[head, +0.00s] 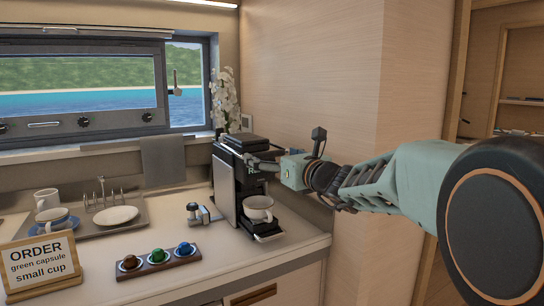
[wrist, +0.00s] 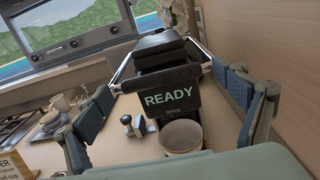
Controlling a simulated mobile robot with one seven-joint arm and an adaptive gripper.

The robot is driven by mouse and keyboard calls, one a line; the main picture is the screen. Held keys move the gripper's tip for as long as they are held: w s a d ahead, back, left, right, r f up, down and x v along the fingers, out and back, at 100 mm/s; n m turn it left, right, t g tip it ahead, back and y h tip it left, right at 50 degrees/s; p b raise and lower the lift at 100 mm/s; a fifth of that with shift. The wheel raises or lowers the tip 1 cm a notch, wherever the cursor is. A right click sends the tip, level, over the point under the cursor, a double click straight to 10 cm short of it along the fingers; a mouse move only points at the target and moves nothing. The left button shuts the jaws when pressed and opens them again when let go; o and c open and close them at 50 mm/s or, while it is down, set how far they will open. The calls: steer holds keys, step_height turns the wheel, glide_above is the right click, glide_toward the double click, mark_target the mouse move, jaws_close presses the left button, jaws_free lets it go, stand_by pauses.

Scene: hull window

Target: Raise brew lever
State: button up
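The black coffee machine (head: 224,179) stands on the counter against the wood wall. Its front panel reads READY (wrist: 168,98) in the wrist view. A chrome bar that looks like the brew lever (wrist: 124,73) runs along both sides of the machine's top; whether it is fully down I cannot tell. A white cup (head: 259,207) sits on the drip tray under the front, and also shows in the wrist view (wrist: 182,137). My gripper (head: 262,161) is at the machine's front near the top. Its fingers (wrist: 162,86) are spread wide, one on each side of the machine, with nothing visibly held.
A capsule holder (head: 158,262) with brown, green and blue capsules lies in front. A metal tamper-like tool (head: 194,212) stands left of the machine. An order sign (head: 42,262), a tray with dishes (head: 135,222) and a white orchid (head: 224,95) are also around.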

steer(key=c, duration=1.6)
